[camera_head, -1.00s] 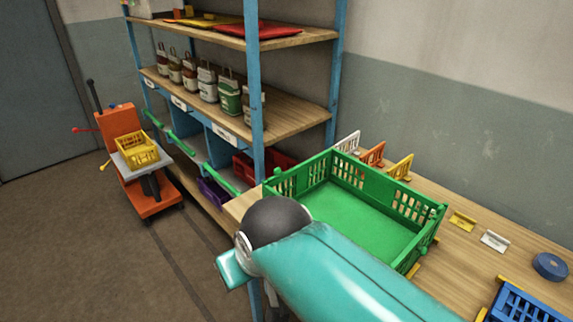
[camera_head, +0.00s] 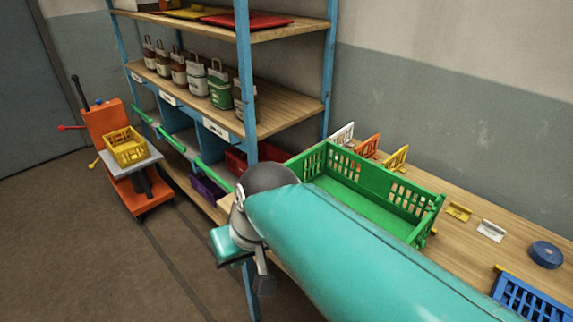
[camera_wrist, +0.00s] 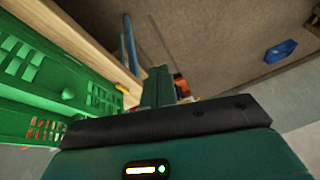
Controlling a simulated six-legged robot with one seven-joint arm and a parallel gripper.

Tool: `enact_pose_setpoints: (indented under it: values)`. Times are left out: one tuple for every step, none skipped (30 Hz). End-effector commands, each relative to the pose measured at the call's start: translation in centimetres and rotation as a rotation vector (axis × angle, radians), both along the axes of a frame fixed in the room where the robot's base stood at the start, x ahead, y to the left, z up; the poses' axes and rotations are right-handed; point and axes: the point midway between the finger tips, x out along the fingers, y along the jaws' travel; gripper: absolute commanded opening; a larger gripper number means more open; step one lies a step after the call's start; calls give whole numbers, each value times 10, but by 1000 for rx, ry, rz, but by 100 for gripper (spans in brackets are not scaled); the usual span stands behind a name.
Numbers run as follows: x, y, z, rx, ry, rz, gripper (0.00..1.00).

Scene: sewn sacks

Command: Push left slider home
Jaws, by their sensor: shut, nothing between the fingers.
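A green slatted crate (camera_head: 424,226) stands on the wooden bench, its near side hidden behind my arm. In the head view my wrist hangs beside the bench's left end.
A blue-post shelf (camera_head: 243,70) with several bottles rises behind. An orange cart (camera_head: 110,130) carrying a yellow crate (camera_head: 126,147) stands at left on open floor. A blue crate (camera_head: 525,300) and a blue disc (camera_head: 546,254) are at right on the bench.

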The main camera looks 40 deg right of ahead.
Motion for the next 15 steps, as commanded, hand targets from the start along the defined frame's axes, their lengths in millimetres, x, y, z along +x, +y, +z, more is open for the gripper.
enact_pose_setpoints:
  values:
    - [9, -6, -7, 71, 53, -39, 0]
    - [14, -8, -9, 120, 77, -57, 0]
    - [22, -11, -13, 189, 105, -80, 0]
    - [28, -14, -15, 240, 121, -98, 0]
    - [34, -17, -17, 294, 134, -115, 0]
    - [43, -23, -18, 366, 145, -139, 0]
    - [51, -28, -19, 421, 147, -158, 0]
    - [58, -33, -20, 476, 148, -176, 0]
    - [68, -42, -21, 551, 142, -202, 0]
    - [76, -50, -21, 605, 131, -221, 0]
    - [84, -59, -21, 661, 118, -241, 0]
    - [95, -72, -22, 732, 93, -267, 0]
    - [102, -83, -22, 786, 71, -288, 0]
    - [110, -96, -22, 838, 43, -309, 0]
    - [119, -114, -23, 904, 2, -339, 0]
